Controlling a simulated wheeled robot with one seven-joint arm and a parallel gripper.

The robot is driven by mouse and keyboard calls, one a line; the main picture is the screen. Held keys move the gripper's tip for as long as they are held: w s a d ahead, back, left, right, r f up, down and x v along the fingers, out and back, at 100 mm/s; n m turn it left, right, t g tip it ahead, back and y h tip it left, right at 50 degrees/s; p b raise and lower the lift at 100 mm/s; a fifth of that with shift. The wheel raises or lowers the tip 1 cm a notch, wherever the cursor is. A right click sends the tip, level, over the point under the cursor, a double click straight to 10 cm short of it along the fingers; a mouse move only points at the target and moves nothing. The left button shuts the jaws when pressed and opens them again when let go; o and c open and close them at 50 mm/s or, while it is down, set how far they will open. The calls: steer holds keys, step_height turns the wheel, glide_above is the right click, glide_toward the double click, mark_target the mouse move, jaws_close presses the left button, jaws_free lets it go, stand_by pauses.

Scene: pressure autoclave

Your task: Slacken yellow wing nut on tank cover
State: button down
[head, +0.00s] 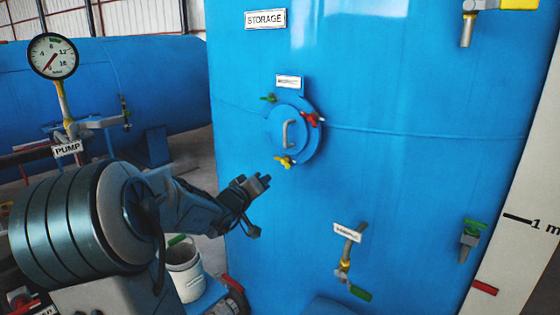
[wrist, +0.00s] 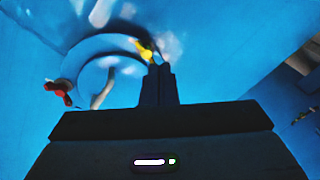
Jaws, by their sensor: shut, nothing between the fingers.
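The yellow wing nut (head: 284,162) sits at the lower left rim of the round blue tank cover (head: 301,148) in the head view. In the wrist view the yellow wing nut (wrist: 144,50) shows just beyond and slightly left of my fingertips. My gripper (head: 266,180) is shut and empty, below and left of the nut in the head view. In the wrist view its fingertips (wrist: 160,69) look close to the nut; whether they touch it I cannot tell. The cover has a grey handle (head: 288,133), a red wing nut (head: 312,118) and a green wing nut (head: 268,97).
The big blue storage tank (head: 400,90) fills the middle. A sample valve (head: 345,265) sticks out below the cover, and another green-handled valve (head: 470,238) is at right. A pressure gauge (head: 53,56) stands at left. A white bucket (head: 185,270) is low behind my arm.

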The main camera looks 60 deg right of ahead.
mark_target(284, 161)
step_height(284, 161, up, 6)
steer(key=s+a+m+g+y+p, duration=0.2)
steer(key=m+p, duration=0.1)
steer(key=m, duration=1.1)
steer(key=x, duration=1)
steer(key=shift+w+f+p, duration=0.25)
steer(key=shift+w+p, duration=0.05)
steer(key=shift+p, duration=0.05)
